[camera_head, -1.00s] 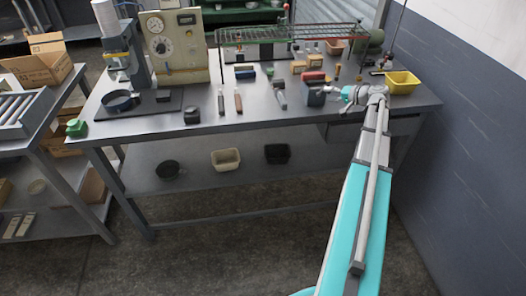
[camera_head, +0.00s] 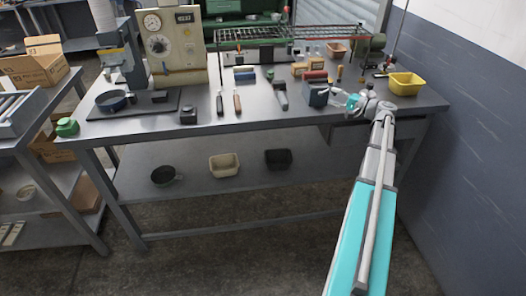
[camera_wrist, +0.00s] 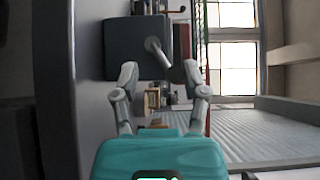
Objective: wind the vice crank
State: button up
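The vice (camera_head: 315,94) is a dark blue-grey block on the workbench, right of centre in the head view. It fills the upper middle of the wrist view (camera_wrist: 128,48). Its crank (camera_wrist: 157,54) is a pale grey bent bar standing out from the block's face. My gripper (camera_head: 342,98) is just right of the vice in the head view. In the wrist view my gripper (camera_wrist: 162,74) has its two fingers spread apart, with nothing between them. The crank's end lies ahead, between the fingertips in the picture; I cannot tell the exact gap.
A yellow bin (camera_head: 406,83) stands right of my wrist, near the bench (camera_head: 270,120) end and the wall (camera_head: 465,130). Hand tools (camera_head: 237,102) lie left of the vice. A wire rack (camera_head: 290,34) stands behind. The bench's front strip is mostly clear.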

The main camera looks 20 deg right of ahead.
jog(key=shift+f+m+t+b, duration=0.5)
jog(key=shift+m+b, duration=0.1)
jog(key=shift+b, duration=0.4)
jog(key=r+v, duration=0.1)
jog(key=v, duration=1.3)
jog(key=w+a+f+n+g+p, duration=0.2)
jog(key=w+a+g, duration=0.15)
jog(key=a, duration=0.65)
jog(key=w+a+f+n+g+p, duration=0.2)
jog(key=w+a+g+p, duration=0.15)
jog(key=a, duration=0.65)
jog(key=s+a+n+g+h+p, duration=0.1)
jog(key=a+n+g+p, duration=0.1)
jog(key=a, duration=0.7)
jog(key=s+a+f+n+g+h+p, duration=0.1)
jog(key=s+a+n+g+h+p, duration=0.1)
jog(key=a, duration=0.8)
jog(key=shift+a+f+g+p, duration=0.3)
jog(key=shift+g+p, duration=0.55)
jog(key=shift+g, duration=0.45)
jog(key=shift+d, duration=0.1)
